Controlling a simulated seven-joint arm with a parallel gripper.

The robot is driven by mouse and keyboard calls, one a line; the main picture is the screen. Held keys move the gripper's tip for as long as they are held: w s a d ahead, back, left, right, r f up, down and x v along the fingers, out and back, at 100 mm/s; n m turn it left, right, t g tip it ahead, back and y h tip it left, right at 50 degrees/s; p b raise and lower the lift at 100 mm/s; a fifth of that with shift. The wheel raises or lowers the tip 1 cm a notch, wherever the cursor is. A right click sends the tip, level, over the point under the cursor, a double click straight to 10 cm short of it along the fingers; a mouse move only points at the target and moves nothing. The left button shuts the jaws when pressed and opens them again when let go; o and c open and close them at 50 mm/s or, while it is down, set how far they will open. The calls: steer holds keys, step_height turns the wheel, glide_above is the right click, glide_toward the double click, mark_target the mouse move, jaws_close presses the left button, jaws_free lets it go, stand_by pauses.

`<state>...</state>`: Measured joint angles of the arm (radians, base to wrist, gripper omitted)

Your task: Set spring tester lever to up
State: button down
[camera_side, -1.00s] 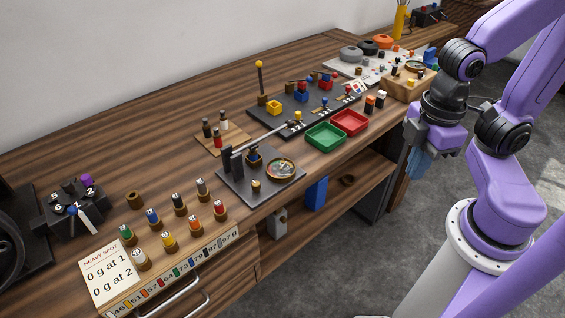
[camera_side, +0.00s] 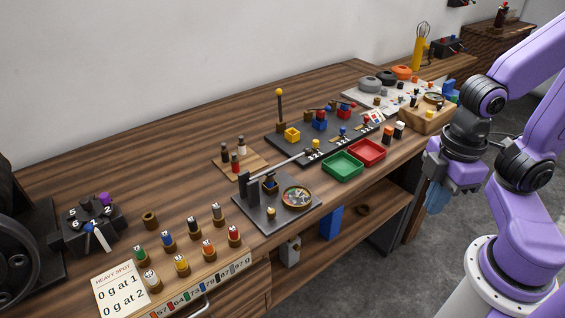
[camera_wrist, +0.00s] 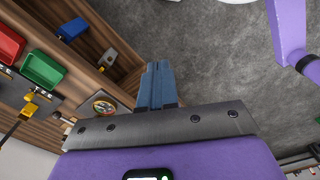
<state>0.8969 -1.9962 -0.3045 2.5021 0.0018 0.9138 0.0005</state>
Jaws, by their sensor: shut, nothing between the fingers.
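What looks like the spring tester is a dark grey plate (camera_side: 248,212) at the bench's front edge, with a dark upright post (camera_side: 252,185) and a round dial (camera_side: 297,197). A long pale lever (camera_side: 285,163) runs from the post to the right and slants slightly upward in the picture, its far end near the black board. In the wrist view the dial (camera_wrist: 103,104) shows left of my fingers. My gripper (camera_side: 436,199) is shut and empty, pointing down off the bench's right front, well apart from the lever. Its blue fingers (camera_wrist: 157,84) are together in the wrist view.
A green tray (camera_side: 343,166) and a red tray (camera_side: 367,152) stand between the tester and my gripper. A black board (camera_side: 300,140) with a yellow-knobbed upright stick (camera_side: 280,104) lies behind. Weights on a rack (camera_side: 182,264) stand at front left. The floor (camera_side: 410,275) below my gripper is clear.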

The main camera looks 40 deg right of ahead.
stand_by(0.3)
steer(key=c, duration=1.4)
jaws_free()
steer(key=shift+o, duration=0.9)
steer(key=w+a+r, duration=0.2)
steer(key=w, duration=0.3)
steer(key=w+a+r+n, duration=0.1)
steer(key=w+a+r, duration=0.1)
steer(key=w, duration=0.3)
steer(key=shift+w+a+g+h, duration=0.15)
steer(key=shift+a+g+h, duration=0.15)
steer(key=shift+a, duration=0.55)
step_height(320, 180, up, 4)
steer(key=n+g, duration=0.1)
steer(key=n, duration=0.2)
glide_above(281, 165)
steer(key=s+d, duration=0.1)
steer(key=s, duration=0.3)
steer(key=w+d+n, duration=0.1)
steer(key=w+d, duration=0.5)
steer(key=w, duration=0.2)
steer(key=shift+g, duration=0.4)
steer(key=s+f, duration=0.1)
steer(key=f, duration=0.4)
steer(key=s+f, duration=0.1)
steer(key=f, duration=0.5)
steer(key=s+f, duration=0.1)
steer(key=f, duration=0.5)
steer(key=shift+s+a+f, duration=0.1)
